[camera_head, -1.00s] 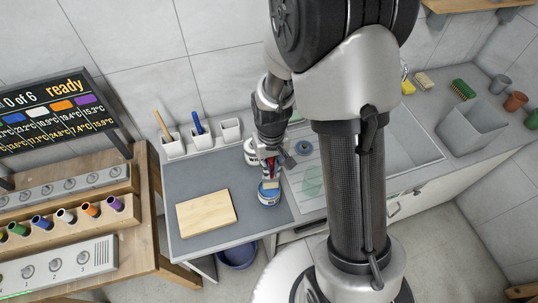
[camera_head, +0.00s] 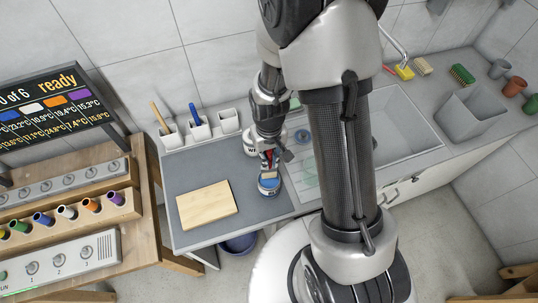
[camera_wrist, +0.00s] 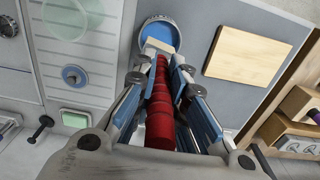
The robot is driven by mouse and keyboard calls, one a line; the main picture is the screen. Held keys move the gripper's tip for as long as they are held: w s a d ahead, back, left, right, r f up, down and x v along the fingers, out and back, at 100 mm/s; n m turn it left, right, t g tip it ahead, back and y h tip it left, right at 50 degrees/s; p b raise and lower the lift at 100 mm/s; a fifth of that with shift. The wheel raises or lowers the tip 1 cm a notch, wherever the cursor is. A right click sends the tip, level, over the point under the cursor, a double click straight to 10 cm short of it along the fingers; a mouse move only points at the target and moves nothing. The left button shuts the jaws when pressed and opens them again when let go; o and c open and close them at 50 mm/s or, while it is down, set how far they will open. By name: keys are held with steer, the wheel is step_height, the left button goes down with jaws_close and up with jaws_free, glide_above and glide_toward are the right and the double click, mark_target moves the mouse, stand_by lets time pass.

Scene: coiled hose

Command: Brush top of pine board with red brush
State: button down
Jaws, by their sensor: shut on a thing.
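My gripper (camera_head: 268,158) is shut on the red brush (camera_wrist: 160,110), whose red handle runs between the fingers in the wrist view. The brush's pale bristle end (camera_wrist: 157,46) points at an open can of blue paint (camera_head: 269,188). It overlaps the near rim of that can (camera_wrist: 159,22) in the wrist view; I cannot tell whether it dips into the paint. The pine board (camera_head: 207,205) lies flat on the grey worktop, left of the can, and its bare pale top also shows in the wrist view (camera_wrist: 248,55).
White cups (camera_head: 199,128) stand along the back of the worktop, two holding handled tools. A white tin (camera_head: 250,143) stands behind the blue can. A wooden rack with coloured tubes (camera_head: 67,212) and a display board (camera_head: 50,110) are at left. A sink (camera_head: 405,130) lies right.

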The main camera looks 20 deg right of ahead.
steer(key=shift+f+b, duration=2.4)
steer(key=shift+f, duration=0.75)
steer(key=shift+r, duration=0.15)
steer(key=shift+r+p, duration=3.05)
steer(key=shift+r, duration=1.05)
step_height(320, 180, up, 4)
steer(key=p, duration=0.2)
steer(key=shift+p, duration=0.4)
